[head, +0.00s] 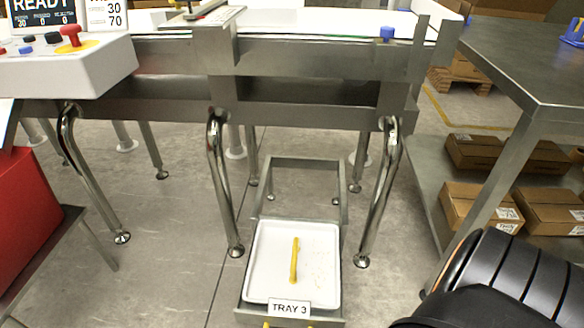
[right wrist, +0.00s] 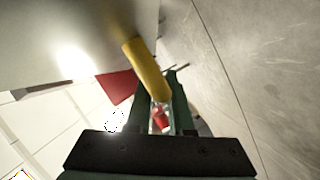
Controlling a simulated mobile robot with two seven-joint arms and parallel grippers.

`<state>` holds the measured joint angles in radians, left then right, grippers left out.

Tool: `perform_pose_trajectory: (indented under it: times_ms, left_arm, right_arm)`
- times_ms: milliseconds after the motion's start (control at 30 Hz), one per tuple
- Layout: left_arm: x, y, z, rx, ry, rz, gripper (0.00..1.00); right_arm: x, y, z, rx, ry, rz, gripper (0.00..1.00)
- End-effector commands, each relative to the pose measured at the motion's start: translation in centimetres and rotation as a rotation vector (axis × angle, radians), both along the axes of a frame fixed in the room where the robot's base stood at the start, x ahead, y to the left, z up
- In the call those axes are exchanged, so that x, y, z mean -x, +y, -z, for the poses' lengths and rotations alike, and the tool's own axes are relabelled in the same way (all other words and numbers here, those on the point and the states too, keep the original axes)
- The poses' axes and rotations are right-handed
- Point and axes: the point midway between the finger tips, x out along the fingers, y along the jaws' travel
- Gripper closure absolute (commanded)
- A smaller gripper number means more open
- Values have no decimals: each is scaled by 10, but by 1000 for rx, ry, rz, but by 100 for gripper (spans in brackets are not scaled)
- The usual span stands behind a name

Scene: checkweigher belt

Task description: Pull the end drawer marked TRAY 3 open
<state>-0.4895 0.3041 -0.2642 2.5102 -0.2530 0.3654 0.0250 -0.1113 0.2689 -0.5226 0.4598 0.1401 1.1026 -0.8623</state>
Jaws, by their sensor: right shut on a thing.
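The end drawer (head: 340,322) marked TRAY 3 (head: 290,308) stands pulled out toward me below the belt in the head view. A white tray (head: 262,240) sits in it, with a yellow stick (head: 295,262) and small crumbs. Bits of a yellow handle (head: 268,325) show at the drawer's front, cut off by the bottom edge. In the right wrist view, my right gripper (right wrist: 160,95) is shut on the yellow handle bar (right wrist: 146,66), which runs up from between the fingers beside a grey metal face. The right gripper is outside the head view. My left gripper is in neither view.
The steel checkweigher frame (head: 310,58) with its legs stands above and behind the drawer. A steel table (head: 525,65) with cardboard boxes (head: 478,207) on its lower shelf stands right. A red bin (head: 30,205) is at left. Bare floor (head: 170,270) lies left of the drawer.

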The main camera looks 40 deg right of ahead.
Motion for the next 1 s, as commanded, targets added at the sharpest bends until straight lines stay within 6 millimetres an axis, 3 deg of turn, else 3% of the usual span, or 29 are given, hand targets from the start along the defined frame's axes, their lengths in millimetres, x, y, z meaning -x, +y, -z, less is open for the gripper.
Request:
perform_pose_trajectory:
  times_ms: [133, 167, 433, 767, 1000]
  left_arm:
    - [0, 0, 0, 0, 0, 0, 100]
    - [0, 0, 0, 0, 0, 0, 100]
    - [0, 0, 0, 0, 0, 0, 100]
    - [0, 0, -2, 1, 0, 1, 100]
    - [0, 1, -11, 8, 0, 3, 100]
  right_arm:
    - [-1, 3, 0, -2, -1, -4, 100]
    - [-1, 3, 0, -2, -1, -4, 79]
    - [-1, 1, 0, -1, 0, -1, 50]
    - [5, -2, -2, 1, 1, 0, 50]
    - [46, -18, -12, 2, 4, 0, 50]
